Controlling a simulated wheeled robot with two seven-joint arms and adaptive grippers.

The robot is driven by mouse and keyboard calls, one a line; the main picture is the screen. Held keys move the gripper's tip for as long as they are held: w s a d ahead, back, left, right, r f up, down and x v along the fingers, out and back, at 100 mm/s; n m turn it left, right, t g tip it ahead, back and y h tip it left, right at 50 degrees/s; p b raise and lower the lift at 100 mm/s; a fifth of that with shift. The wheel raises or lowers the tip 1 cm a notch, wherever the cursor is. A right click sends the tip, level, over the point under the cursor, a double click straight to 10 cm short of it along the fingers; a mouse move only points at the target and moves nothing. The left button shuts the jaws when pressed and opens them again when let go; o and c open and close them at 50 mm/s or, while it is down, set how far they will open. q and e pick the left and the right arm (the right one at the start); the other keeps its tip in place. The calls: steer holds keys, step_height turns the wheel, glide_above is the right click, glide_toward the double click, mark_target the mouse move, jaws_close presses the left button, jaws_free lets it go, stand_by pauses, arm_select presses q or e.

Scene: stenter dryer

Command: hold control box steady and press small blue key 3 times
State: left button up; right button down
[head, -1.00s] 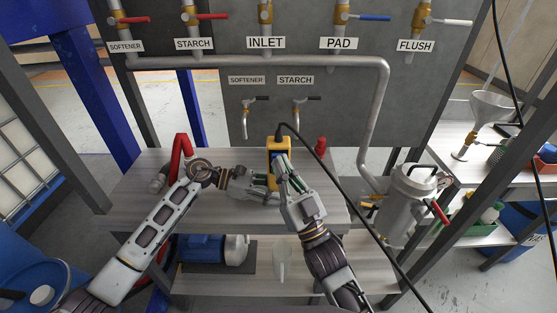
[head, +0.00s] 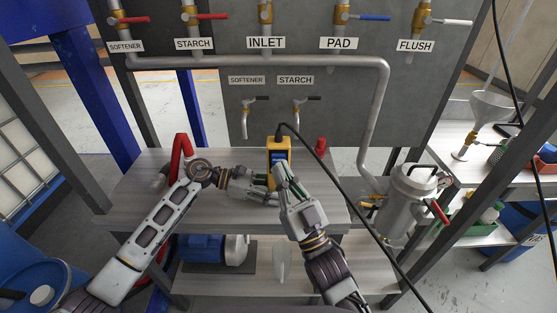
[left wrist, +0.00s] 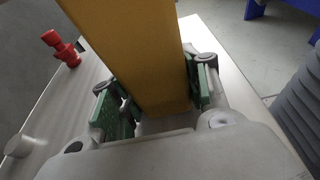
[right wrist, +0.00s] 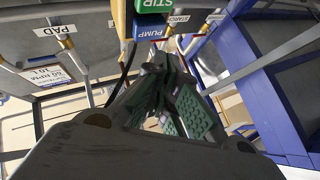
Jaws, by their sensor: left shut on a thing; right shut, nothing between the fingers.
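The yellow control box (head: 284,143) stands upright on the table, with a black cable at its top. My left gripper (head: 266,187) is shut on its lower part. In the left wrist view the yellow body (left wrist: 135,50) is between the green finger pads. The right wrist view shows a green key marked STIR (right wrist: 153,5) and, below it, a blue key marked PUMP (right wrist: 150,28). My right gripper (head: 279,166) is shut and empty in front of the box. Its fingertips (right wrist: 155,66) appear just below the blue key, apart from it.
A red knob-like part (head: 320,146) stands on the table (head: 225,158) right of the box. A red bent handle (head: 183,147) is at the left. The black cable (head: 345,192) runs past my right arm. A metal canister (head: 408,195) stands at the right.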

steer(key=shift+s, duration=2.05)
arm_select(q)
steer(key=o, duration=0.9)
steer(key=shift+c, duration=0.2)
steer(key=shift+v, duration=5.95)
steer(key=shift+r, duration=0.1)
arm_select(e)
steer(key=shift+r, duration=0.1)
arm_select(q)
step_height(320, 180, up, 9)
steer(key=p, duration=0.9)
arm_select(e)
step_height(320, 180, up, 9)
arm_select(q)
steer(key=shift+r+p, duration=0.45)
steer(key=shift+p, duration=0.1)
arm_select(e)
steer(key=shift+r, duration=0.45)
